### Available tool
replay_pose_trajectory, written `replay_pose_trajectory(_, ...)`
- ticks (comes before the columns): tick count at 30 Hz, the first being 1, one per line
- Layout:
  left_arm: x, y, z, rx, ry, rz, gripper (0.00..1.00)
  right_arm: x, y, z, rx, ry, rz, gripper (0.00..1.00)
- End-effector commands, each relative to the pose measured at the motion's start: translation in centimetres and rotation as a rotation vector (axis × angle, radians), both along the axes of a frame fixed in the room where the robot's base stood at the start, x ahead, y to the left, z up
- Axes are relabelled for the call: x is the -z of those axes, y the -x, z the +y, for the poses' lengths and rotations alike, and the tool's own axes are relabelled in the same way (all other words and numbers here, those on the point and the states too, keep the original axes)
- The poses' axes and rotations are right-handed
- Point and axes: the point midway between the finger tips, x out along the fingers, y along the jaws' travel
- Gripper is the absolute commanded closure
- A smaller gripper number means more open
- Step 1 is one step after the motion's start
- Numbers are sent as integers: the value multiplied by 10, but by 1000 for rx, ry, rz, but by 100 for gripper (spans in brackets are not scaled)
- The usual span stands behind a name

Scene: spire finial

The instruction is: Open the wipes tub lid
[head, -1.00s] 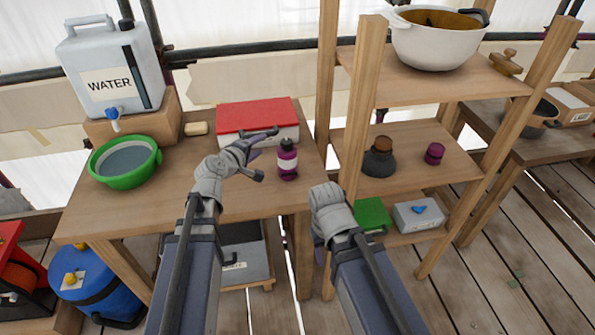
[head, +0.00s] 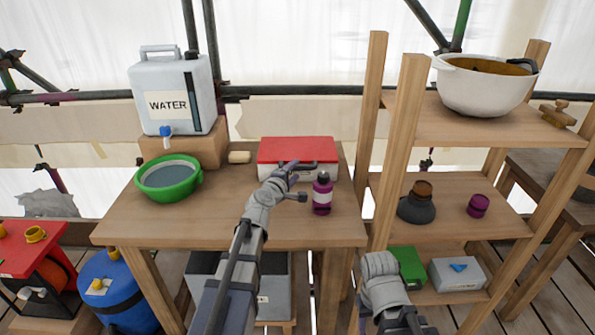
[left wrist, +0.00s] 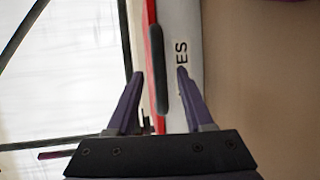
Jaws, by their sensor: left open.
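The wipes tub (head: 268,172) is a white box with a red lid (head: 296,148), at the back right of the wooden table. The lid is shut. In the left wrist view its white side (left wrist: 187,30) shows the letters "ES" beside the red lid edge. A dark bar (left wrist: 158,70), apparently a handle on the lid, shows between my fingers. My left gripper (head: 303,180) is open at the tub's front; it also shows in the left wrist view (left wrist: 160,74). I cannot tell whether it touches the bar. My right arm's wrist is low at the right; its fingers are hidden.
A purple bottle (head: 322,196) stands close to the right of my left gripper. A green basin (head: 168,192), a small tan block (head: 239,157) and a water container (head: 172,85) are to the left. A wooden shelf (head: 407,140) stands right. The table's front middle is clear.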

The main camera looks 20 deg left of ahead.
Motion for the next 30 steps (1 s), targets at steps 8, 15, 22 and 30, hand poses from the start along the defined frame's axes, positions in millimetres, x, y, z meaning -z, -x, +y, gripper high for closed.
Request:
replay_pose_trajectory(8, 5, -28, -3, -1, 0, 0, 48, 5, 0, 0, 0, 0, 0, 50)
replay_pose_trajectory(15, 5, -27, -3, 0, 0, 0, 52, 5, 0, 0, 0, 0, 0, 50)
replay_pose_trajectory(22, 5, -27, -3, 0, 0, 0, 78, 5, 0, 0, 0, 0, 0, 50)
replay_pose_trajectory(30, 5, -27, -3, 0, 0, 0, 100, 5, 0, 0, 0, 0, 0, 50)
